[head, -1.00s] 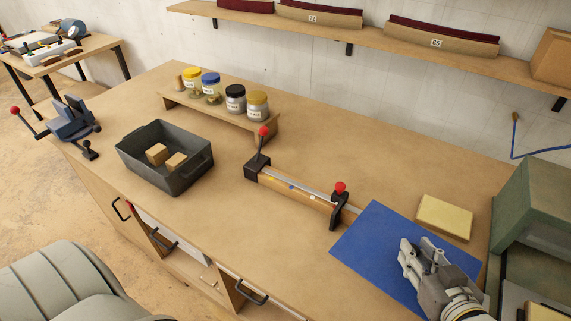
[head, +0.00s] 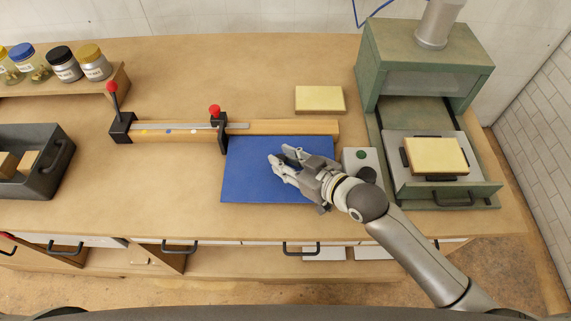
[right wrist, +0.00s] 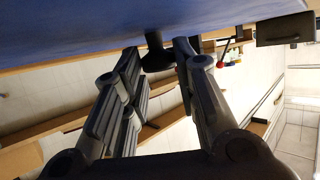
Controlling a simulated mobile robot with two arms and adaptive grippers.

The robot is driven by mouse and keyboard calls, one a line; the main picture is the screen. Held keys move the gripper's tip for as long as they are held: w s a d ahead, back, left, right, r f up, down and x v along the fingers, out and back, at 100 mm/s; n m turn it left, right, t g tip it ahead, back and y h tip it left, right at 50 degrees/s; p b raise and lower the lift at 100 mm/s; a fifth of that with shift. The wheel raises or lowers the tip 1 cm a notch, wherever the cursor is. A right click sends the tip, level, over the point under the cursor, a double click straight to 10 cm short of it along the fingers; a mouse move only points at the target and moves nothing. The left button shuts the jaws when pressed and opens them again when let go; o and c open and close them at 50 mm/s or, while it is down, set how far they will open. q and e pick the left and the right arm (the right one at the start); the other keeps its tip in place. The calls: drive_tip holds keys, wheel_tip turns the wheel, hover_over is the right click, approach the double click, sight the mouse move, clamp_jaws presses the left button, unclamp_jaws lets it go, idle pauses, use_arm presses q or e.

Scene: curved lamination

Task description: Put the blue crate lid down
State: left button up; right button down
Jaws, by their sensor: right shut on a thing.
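The blue crate lid (head: 247,174) is a flat rectangular panel over the middle of the workbench, just in front of the clamped wooden bar. It also shows close up along the top of the right wrist view (right wrist: 90,22). My right gripper (head: 279,163) is over the lid. In the right wrist view its fingers (right wrist: 157,62) close around a dark knob (right wrist: 156,42) on the lid. The head view hides this grip. I cannot tell whether the lid touches the bench. My left gripper is not in view.
A clamped wooden bar (head: 280,127) lies behind the lid. A grey box with a green button (head: 361,155) is right of it, before the green press (head: 425,65). A yellow block (head: 320,98) lies behind.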

drive_tip(key=shift+f, duration=1.05)
drive_tip(key=shift+f, duration=0.15)
drive_tip(key=c, duration=1.1)
unclamp_jaws()
drive_tip(key=shift+c, duration=0.2)
drive_tip(key=v, duration=1.2)
drive_tip(key=shift+b, duration=0.3)
